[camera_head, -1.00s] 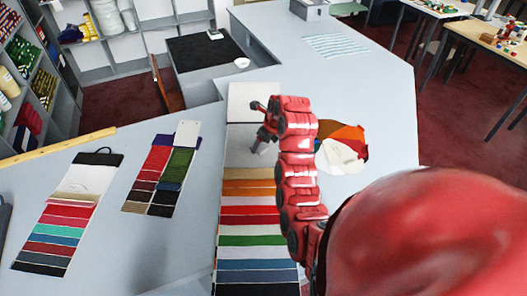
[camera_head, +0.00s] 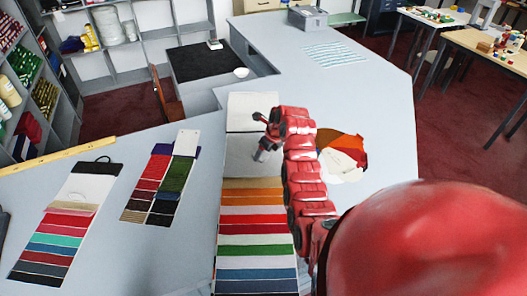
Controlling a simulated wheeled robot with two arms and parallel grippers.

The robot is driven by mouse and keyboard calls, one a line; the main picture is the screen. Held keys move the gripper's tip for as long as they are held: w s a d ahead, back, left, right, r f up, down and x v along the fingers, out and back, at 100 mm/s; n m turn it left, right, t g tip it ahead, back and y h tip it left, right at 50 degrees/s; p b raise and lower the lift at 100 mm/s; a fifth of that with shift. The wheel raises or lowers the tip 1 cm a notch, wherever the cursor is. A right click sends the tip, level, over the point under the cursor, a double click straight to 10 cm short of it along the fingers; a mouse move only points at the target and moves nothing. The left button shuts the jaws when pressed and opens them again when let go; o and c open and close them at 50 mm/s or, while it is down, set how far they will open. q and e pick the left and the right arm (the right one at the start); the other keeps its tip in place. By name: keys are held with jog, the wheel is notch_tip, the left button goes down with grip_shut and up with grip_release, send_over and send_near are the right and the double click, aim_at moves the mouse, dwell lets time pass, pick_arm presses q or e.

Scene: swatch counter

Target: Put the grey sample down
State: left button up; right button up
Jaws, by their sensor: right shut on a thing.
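My right gripper (camera_head: 262,153) reaches in from the right over the far part of a long striped strip of samples (camera_head: 257,221). Its fingers point down and are shut on the grey sample (camera_head: 238,157), a pale grey patch at the fingertips. The grey sample lies over or just above the strip, between a white patch (camera_head: 252,106) and the tan and orange bands. I cannot tell whether it touches the strip. My own red arm hides part of the strip's right edge. My left gripper is not in view.
Two sample cards, one with a white top (camera_head: 88,185) and one smaller (camera_head: 160,187), lie left of the strip. A fan of coloured pieces (camera_head: 345,152) lies right of my arm. The grey counter (camera_head: 385,110) is clear at the right.

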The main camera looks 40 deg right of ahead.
jog(key=o, duration=1.3)
jog(key=shift+f, duration=0.1)
jog(key=shift+s+r, duration=0.15)
jog(key=shift+r, duration=0.2)
jog(key=b+v, duration=0.1)
jog(key=v, duration=0.4)
jog(key=shift+d+r+b, duration=0.1)
jog(key=shift+b, duration=0.2)
jog(key=p+v, duration=0.6)
jog(key=p, duration=0.2)
jog(key=shift+r, duration=0.2)
